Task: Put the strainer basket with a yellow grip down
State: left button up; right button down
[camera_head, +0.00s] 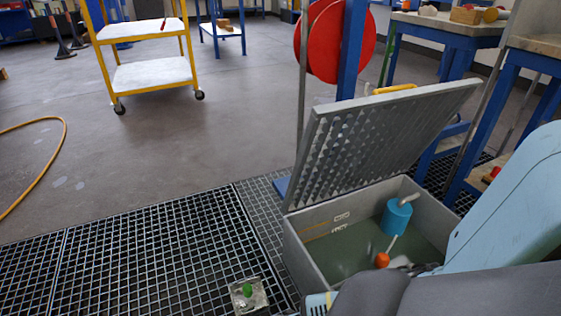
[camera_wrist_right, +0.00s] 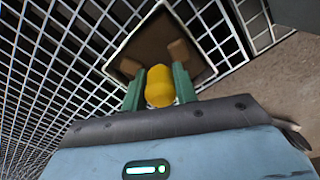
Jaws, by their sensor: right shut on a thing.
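In the right wrist view my right gripper (camera_wrist_right: 158,88) is shut on the yellow grip (camera_wrist_right: 160,86) of the strainer basket. Its green fingers stand on either side of the grip. Beyond the grip is a square, light-rimmed shape (camera_wrist_right: 205,72) with a brown inside, set against the floor grating. I cannot tell whether this square is the basket itself or an opening below it, nor whether the basket touches anything. In the head view the yellow grip and my right fingertips do not show. My left gripper is not in view.
A square metal piece with a green grip (camera_head: 247,290) sits on the floor grating (camera_head: 140,255). To its right is an open grey pit box (camera_head: 305,262) with its lid (camera_head: 385,130) raised and a blue cylinder (camera_head: 396,217) inside. A yellow cart (camera_head: 150,73) stands behind.

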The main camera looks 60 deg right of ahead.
jog(key=shift+f, duration=0.15)
jog(key=c, duration=1.1)
grip_release()
notch_tip(320, 180, up, 12)
jog(key=p, duration=0.6)
